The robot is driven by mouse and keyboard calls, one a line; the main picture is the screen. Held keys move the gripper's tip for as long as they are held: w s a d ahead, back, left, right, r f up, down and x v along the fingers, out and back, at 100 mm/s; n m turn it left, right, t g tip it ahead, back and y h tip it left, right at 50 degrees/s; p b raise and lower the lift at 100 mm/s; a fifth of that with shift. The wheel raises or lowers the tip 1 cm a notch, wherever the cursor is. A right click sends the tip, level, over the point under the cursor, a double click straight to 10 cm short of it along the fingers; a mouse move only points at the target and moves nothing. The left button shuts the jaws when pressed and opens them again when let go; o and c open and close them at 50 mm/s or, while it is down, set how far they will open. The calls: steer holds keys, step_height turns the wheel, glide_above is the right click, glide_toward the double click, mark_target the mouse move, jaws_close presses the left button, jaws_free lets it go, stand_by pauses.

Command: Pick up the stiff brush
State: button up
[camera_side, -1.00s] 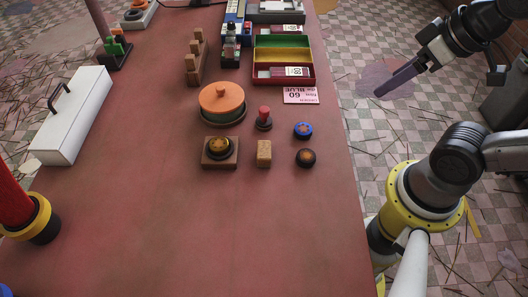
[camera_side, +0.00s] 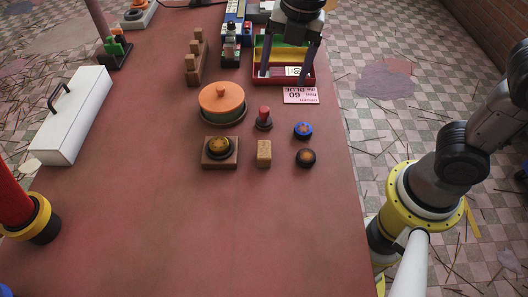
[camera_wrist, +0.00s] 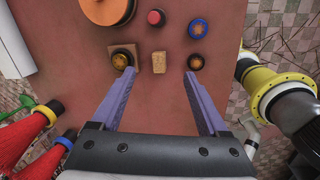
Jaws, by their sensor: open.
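A small tan block with a speckled top, which looks like the stiff brush (camera_side: 264,153), stands on the red table between a square wooden base with a dark round piece and a dark round disc. It also shows in the wrist view (camera_wrist: 159,63), framed between my fingers but apart from them. My gripper (camera_side: 287,76) is open and empty, its two purple fingers pointing down in front of the coloured trays in the side view. In the wrist view the gripper (camera_wrist: 160,76) has its fingers spread wide.
Near the brush are the square wooden base (camera_side: 207,162), dark disc (camera_side: 306,158), blue disc (camera_side: 303,130), red-knobbed piece (camera_side: 264,122) and orange-lidded pot (camera_side: 221,100). A pink card (camera_side: 300,95) lies by the trays (camera_side: 270,80). The table's near part is clear.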

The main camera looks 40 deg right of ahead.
steer(key=n+g, duration=0.2)
glide_above(264, 149)
step_height(264, 149, down, 7)
steer(key=shift+h, duration=0.3)
steer(key=f, duration=0.8)
steer(key=shift+w+a, duration=0.15)
steer(key=shift+a, duration=0.05)
steer(key=shift+d+f, duration=0.2)
steer(key=shift+f, duration=2.5)
jaws_close()
